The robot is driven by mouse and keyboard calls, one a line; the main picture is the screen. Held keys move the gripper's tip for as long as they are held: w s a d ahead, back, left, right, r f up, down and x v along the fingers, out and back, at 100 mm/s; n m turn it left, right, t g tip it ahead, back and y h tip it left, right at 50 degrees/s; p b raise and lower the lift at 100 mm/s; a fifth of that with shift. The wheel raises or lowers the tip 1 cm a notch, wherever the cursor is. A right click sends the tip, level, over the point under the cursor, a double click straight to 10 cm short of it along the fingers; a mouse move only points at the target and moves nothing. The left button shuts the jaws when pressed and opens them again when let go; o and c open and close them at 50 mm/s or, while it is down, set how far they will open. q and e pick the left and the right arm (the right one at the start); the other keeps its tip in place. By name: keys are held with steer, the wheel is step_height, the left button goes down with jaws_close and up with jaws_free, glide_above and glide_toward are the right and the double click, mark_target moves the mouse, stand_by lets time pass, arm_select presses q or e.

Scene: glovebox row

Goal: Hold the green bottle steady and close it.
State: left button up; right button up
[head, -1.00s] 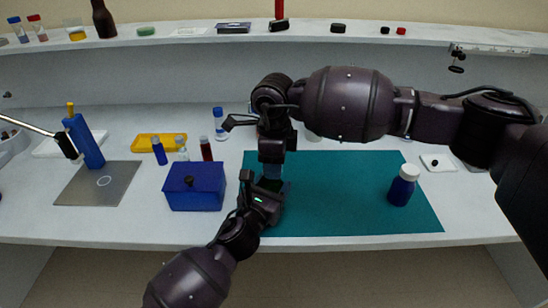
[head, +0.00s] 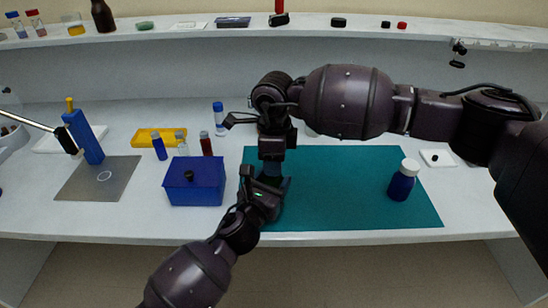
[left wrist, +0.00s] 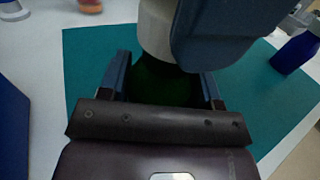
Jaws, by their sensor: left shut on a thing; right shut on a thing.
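The green bottle (left wrist: 160,82) stands between my left gripper's fingers in the left wrist view, dark green and largely hidden. My left gripper (head: 274,188) is shut on it, low over the teal mat. A cream-white cap (left wrist: 155,28) is right above the bottle's top. My right gripper (head: 271,167) comes down from above and is shut on the cap; its blue-grey finger (left wrist: 220,35) covers the cap's right side. I cannot tell whether the cap is seated on the neck. In the head view the grippers hide the bottle and cap.
The teal mat (head: 335,190) is clear right of the grippers, up to a blue bottle with a white cap (head: 402,182). A blue box (head: 194,182) stands close left of my left gripper. Small vials (head: 160,148) and a yellow tray (head: 150,136) are behind it.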

steer(key=shift+f, duration=0.25)
arm_select(q)
jaws_close()
arm_select(e)
steer(key=m, duration=0.5)
steer(key=shift+s+m, duration=0.1)
steer(key=shift+m, duration=0.3)
steer(key=m, duration=1)
steer(key=shift+a+m, duration=0.15)
steer(key=shift+m, duration=0.25)
steer(key=m, duration=0.6)
steer(key=shift+a+f+m, duration=0.1)
steer(key=shift+m, duration=0.3)
steer(key=m, duration=1.4)
steer(key=shift+a, duration=0.1)
